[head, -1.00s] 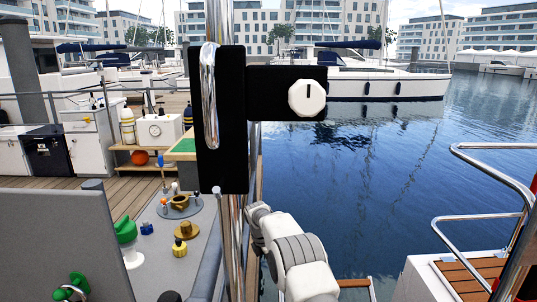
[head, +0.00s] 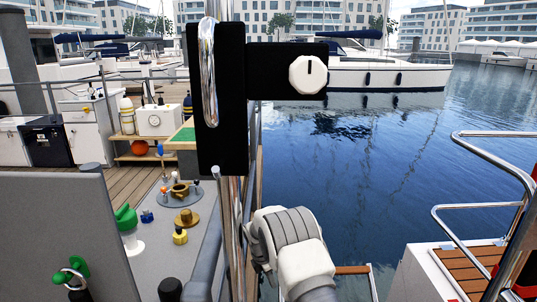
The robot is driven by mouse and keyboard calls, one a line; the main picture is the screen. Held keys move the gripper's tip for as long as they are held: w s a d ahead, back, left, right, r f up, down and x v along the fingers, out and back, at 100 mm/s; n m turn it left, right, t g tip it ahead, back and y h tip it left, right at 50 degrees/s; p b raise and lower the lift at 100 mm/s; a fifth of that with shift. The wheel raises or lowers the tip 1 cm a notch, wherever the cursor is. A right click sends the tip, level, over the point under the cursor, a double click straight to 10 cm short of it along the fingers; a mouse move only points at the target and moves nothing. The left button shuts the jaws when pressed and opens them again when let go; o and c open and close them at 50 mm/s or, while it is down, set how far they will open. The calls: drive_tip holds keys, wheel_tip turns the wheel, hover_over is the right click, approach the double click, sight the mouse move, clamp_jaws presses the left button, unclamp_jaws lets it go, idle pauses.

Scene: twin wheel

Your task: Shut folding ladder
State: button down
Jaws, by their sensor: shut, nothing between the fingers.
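A narrow piece with a wooden top and a thin metal side rail (head: 353,270) shows at the bottom edge, over the water just right of my arm. It may be part of the folding ladder, but most of it is cut off by the frame and I cannot tell whether it is folded or open. My white and grey arm reaches down past the bottom edge, left of this piece. My gripper is below the frame and is not seen.
A chrome pole with a black bracket (head: 220,100) and white knob (head: 308,74) stands close in front. A boat stern with teak deck (head: 465,265) and steel rails (head: 490,140) is at right. A grey panel (head: 60,235) and cluttered counter are left. Open water lies between.

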idle(0.4)
drive_tip(key=shift+s+r+p, duration=0.4)
drive_tip(key=shift+r+p, duration=0.25)
drive_tip(key=shift+r, duration=0.15)
drive_tip(key=shift+s+r+p, duration=0.45)
drive_tip(key=shift+r+p, duration=0.2)
drive_tip(key=shift+r, duration=0.1)
drive_tip(key=shift+s+r+p, duration=0.4)
drive_tip(key=shift+r+p, duration=0.25)
drive_tip(key=shift+r, duration=0.15)
drive_tip(key=shift+r, duration=0.1)
